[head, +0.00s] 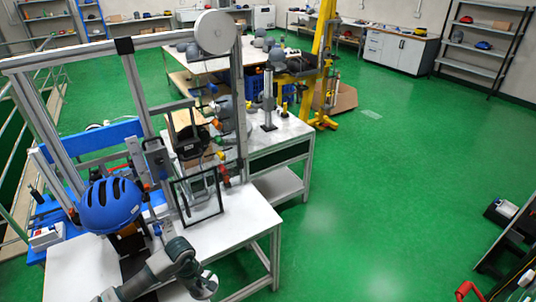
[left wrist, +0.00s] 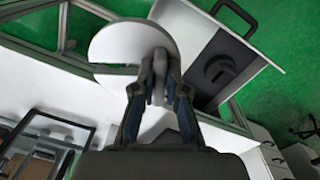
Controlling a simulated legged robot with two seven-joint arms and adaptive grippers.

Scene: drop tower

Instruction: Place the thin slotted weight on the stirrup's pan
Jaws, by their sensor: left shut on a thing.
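The thin slotted weight (left wrist: 112,44) is a pale round disc in the left wrist view. My left gripper (left wrist: 160,62) is shut on it, with the fingers over its right part and slot area. In the head view my left gripper (head: 196,282) is low in the picture, by the front edge of the white table, with the pale disc (head: 207,287) at its tip. The disc is clear of the table top. I cannot make out the stirrup's pan for certain in either view. My right gripper is not in view.
A black upright frame (head: 219,196) and a blue helmet (head: 110,205) are at the white table (head: 245,222). The metal tower stands behind.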

